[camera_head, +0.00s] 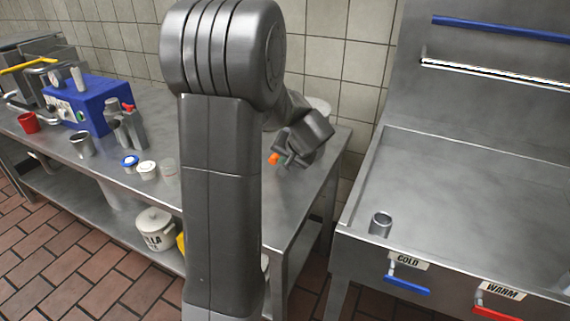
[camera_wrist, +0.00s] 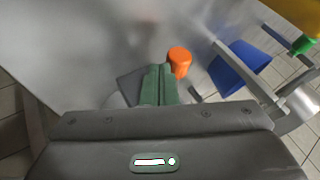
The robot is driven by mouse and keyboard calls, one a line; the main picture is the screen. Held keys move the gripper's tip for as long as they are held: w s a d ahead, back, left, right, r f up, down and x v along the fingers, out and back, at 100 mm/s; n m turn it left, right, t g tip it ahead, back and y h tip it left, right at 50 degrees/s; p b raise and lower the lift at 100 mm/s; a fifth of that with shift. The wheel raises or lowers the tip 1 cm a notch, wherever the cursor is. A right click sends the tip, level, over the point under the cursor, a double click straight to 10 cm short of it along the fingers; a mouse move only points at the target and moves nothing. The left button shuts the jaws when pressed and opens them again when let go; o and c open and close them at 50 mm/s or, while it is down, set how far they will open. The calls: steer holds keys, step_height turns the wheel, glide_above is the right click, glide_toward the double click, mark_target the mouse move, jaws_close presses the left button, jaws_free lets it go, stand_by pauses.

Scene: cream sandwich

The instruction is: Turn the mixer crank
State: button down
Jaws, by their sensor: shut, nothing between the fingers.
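An orange knob (camera_head: 274,158), which looks like the crank's handle, shows beside my gripper (camera_head: 286,158) over the right part of the steel counter. In the wrist view the orange knob (camera_wrist: 179,57) is just right of the tips of my gripper's green fingers (camera_wrist: 159,72). The fingers are shut with nothing between them. The knob is outside them, and I cannot tell whether they touch it. The mixer's body is mostly hidden behind my arm in the head view, and I cannot make out the crank's arm.
A blue machine (camera_head: 80,105) stands on the left of the steel counter (camera_head: 160,112), with a red cup (camera_head: 28,122), a metal cup (camera_head: 82,145) and small jars nearby. A steel sink (camera_head: 460,195) is on the right. A blue object (camera_wrist: 240,66) is close right in the wrist view.

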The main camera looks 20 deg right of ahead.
steer(key=shift+w+a+f+t+y+b, duration=0.2)
steer(key=shift+t+y+b, duration=0.3)
steer(key=shift+b, duration=1.45)
steer(key=shift+w+a+r+t+b, duration=0.1)
steer(key=shift+r+t+b, duration=0.2)
steer(key=shift+b, duration=0.05)
steer(key=shift+f, duration=0.1)
